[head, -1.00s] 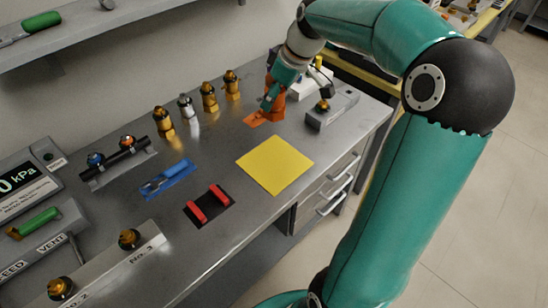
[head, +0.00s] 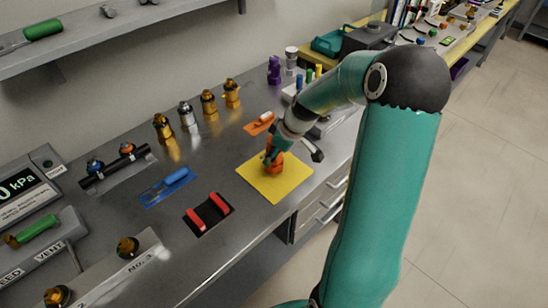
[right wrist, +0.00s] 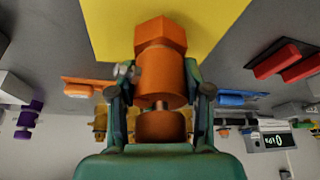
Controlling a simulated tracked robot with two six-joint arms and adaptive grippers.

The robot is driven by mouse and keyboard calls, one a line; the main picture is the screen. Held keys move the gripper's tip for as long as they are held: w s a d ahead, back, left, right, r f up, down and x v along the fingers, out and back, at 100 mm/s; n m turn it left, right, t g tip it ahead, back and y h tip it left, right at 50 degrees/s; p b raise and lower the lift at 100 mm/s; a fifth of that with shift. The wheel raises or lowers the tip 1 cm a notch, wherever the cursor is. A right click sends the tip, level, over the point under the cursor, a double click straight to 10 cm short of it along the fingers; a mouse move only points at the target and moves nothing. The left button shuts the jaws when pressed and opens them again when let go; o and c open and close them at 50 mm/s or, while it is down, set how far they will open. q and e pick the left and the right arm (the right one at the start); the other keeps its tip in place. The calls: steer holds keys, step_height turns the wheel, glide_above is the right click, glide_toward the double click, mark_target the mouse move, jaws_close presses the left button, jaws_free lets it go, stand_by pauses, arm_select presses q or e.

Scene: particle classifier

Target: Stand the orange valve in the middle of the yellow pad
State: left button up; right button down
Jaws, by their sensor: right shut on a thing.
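The orange valve (head: 275,165) is at the yellow pad (head: 297,184), toward the pad's far part in the head view. My right gripper (head: 272,153) is shut on the valve, partly covering it. In the right wrist view the valve (right wrist: 160,75) sits between the two fingers, its hexagonal end against the yellow of the pad (right wrist: 215,20). I cannot tell whether the valve's end touches the pad. My left gripper is not in view.
An orange mat (head: 258,124) with a small object lies behind the pad. A black mat with red bars (head: 209,211) and a blue mat (head: 166,188) lie to the left. Several brass valves (head: 208,101) stand at the back. The bench's front edge is close to the pad.

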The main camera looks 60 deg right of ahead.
steer(key=shift+f, duration=0.75)
steer(key=shift+f, duration=0.15)
steer(key=c, duration=0.5)
jaws_free()
steer(key=v, duration=1.2)
